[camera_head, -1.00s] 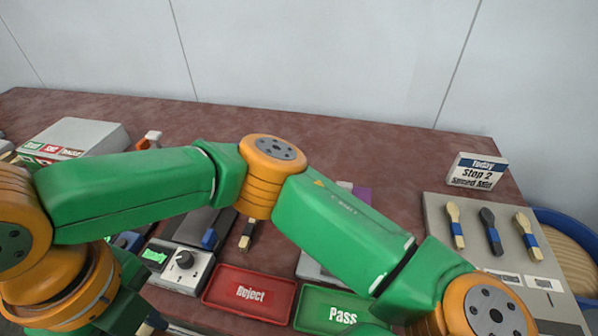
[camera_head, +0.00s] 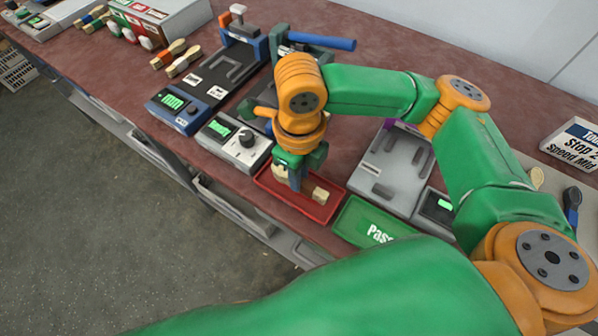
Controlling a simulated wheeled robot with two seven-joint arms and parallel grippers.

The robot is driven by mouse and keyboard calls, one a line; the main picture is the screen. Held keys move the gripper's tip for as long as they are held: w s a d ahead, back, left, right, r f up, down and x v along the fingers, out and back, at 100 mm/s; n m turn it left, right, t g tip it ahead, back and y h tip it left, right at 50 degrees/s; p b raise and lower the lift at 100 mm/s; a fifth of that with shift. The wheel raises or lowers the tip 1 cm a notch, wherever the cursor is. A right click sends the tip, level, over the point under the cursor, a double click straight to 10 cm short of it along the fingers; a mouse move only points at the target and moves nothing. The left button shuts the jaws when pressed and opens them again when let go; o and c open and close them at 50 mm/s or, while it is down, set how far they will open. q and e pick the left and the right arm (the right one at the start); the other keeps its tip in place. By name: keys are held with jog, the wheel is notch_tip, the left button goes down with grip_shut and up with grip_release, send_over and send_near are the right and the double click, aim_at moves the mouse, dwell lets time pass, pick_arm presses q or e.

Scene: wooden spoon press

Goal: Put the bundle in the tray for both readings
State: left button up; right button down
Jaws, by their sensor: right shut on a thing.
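My right gripper (camera_head: 294,182) points down over the red tray (camera_head: 331,214) and is shut on a pale wooden bundle (camera_head: 320,195). One pale end shows to the right of the fingers and another part to the left; the middle is hidden. The bundle is within the tray's outline, low down; I cannot tell whether it touches the floor of the tray. The tray's label is covered. The green tray (camera_head: 372,226), marked "Pass", is just to the right, partly behind a green arm link. My left gripper is not in view.
Left of the trays are a device with a knob (camera_head: 233,142), a blue device with a green display (camera_head: 179,109) and a dark press (camera_head: 235,62). A grey fixture (camera_head: 385,172) stands right of the gripper. Wooden spoons (camera_head: 178,58) lie at the far left. The table's front edge is close.

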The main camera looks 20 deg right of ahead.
jog(key=shift+f, duration=0.1)
jog(key=c, duration=0.8)
grip_release()
jog(key=shift+c, duration=0.2)
notch_tip(320, 180, up, 12)
jog(key=p, duration=0.2)
jog(key=shift+r, duration=0.2)
jog(key=shift+s+f, duration=0.1)
